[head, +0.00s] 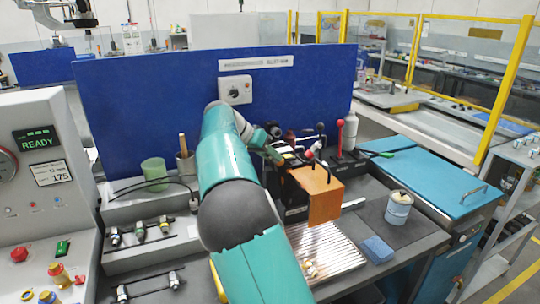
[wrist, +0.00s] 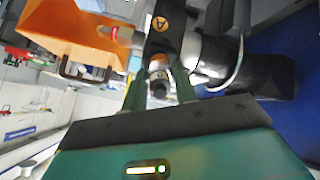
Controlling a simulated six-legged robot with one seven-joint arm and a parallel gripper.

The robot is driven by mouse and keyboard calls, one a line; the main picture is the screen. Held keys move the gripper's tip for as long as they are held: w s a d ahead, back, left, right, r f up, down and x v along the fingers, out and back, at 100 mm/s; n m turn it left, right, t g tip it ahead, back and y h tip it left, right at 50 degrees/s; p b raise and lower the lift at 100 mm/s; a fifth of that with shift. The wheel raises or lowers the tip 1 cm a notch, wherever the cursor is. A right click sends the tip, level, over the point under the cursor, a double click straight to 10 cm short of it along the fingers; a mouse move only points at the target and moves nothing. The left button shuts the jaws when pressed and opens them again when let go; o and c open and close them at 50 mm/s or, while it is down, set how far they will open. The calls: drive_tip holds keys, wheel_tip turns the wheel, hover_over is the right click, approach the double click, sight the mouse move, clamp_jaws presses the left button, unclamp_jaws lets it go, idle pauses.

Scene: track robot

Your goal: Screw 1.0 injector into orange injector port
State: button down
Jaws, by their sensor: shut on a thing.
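My gripper (wrist: 158,72) is shut on the injector (wrist: 159,88), a small dark and metallic cylinder between the two green fingers in the wrist view. The injector's far end meets or lies close to a dark block with a round orange mark (wrist: 161,24) bearing a letter. I cannot tell whether the threads are engaged, and any size marking on the injector is not readable. In the head view my gripper (head: 277,156) is at the dark fixture behind the orange panel (head: 325,192). The injector and port are hidden there.
Several other injectors lie on a rack (head: 140,232) at the left. A blue panel (head: 150,110) stands behind the bench. A ribbed metal tray (head: 335,250) lies in front.

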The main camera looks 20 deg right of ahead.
idle(0.3)
drive_tip(key=shift+m, duration=0.6)
drive_tip(key=c, duration=1.5)
unclamp_jaws()
drive_tip(key=shift+m, duration=0.6)
drive_tip(key=o, duration=0.5)
